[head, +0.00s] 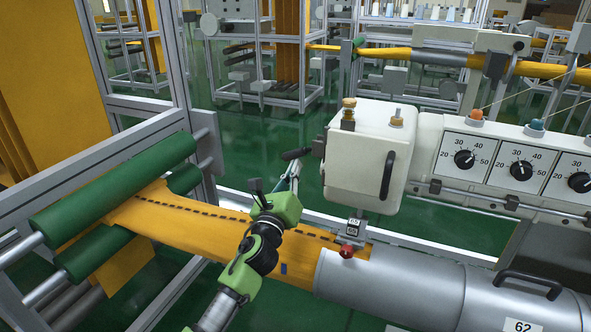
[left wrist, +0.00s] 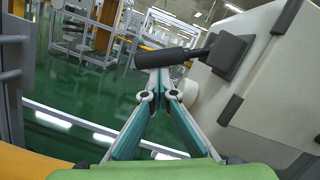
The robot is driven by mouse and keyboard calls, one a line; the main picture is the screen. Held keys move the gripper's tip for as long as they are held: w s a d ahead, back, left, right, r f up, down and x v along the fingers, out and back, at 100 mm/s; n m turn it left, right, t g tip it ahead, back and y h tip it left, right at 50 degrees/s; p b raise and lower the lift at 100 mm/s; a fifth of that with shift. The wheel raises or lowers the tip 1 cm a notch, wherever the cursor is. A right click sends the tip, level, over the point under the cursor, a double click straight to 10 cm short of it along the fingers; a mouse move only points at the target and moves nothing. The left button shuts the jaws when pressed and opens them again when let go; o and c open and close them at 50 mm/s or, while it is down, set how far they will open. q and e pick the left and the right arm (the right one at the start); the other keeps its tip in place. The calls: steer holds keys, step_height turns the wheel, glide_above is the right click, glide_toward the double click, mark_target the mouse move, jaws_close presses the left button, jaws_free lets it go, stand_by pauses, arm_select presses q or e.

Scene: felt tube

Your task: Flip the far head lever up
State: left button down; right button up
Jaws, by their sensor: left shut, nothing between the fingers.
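The white sewing head (head: 352,160) hangs over the yellow felt at the centre of the head view. Its black lever (head: 296,154) sticks out from the far left side, roughly level. In the left wrist view the lever grip (left wrist: 165,58) reaches left from a dark block (left wrist: 228,50) on the head's wall. My left gripper (head: 294,172) is shut and empty, with its fingertips just below the lever grip. In the left wrist view the fingertips (left wrist: 158,78) overlap the grip's underside; I cannot tell whether they touch it. My right gripper is not in view.
Yellow felt (head: 195,225) runs from green rollers (head: 120,185) into a grey metal tube (head: 390,285) below the head. A red knob (head: 347,251) sits under the head. A dial panel (head: 520,165) stands at right. Open green floor lies behind the lever.

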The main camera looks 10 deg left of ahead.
arm_select(q)
steer(key=shift+a+r, duration=0.2)
steer(key=shift+r, duration=0.1)
steer(key=shift+w+a+r+m+h+p, duration=0.1)
steer(key=shift+a+r+m+h+p, duration=0.35)
steer(key=shift+m, duration=0.55)
steer(key=shift+w+a+r+m+h+p, duration=0.1)
steer(key=shift+a+r+m+h+p, duration=0.3)
steer(key=shift+m, duration=0.6)
step_height(320, 180, up, 6)
steer(key=m+g+h+p, duration=0.1)
steer(key=m+h+p, duration=0.2)
steer(key=m+p, duration=0.55)
glide_above(290, 155)
steer(key=s+a+b, duration=0.1)
steer(key=b, duration=0.1)
steer(key=shift+s+a+f+m, duration=0.1)
steer(key=shift+s+a+m, duration=0.05)
steer(key=shift+m, duration=0.9)
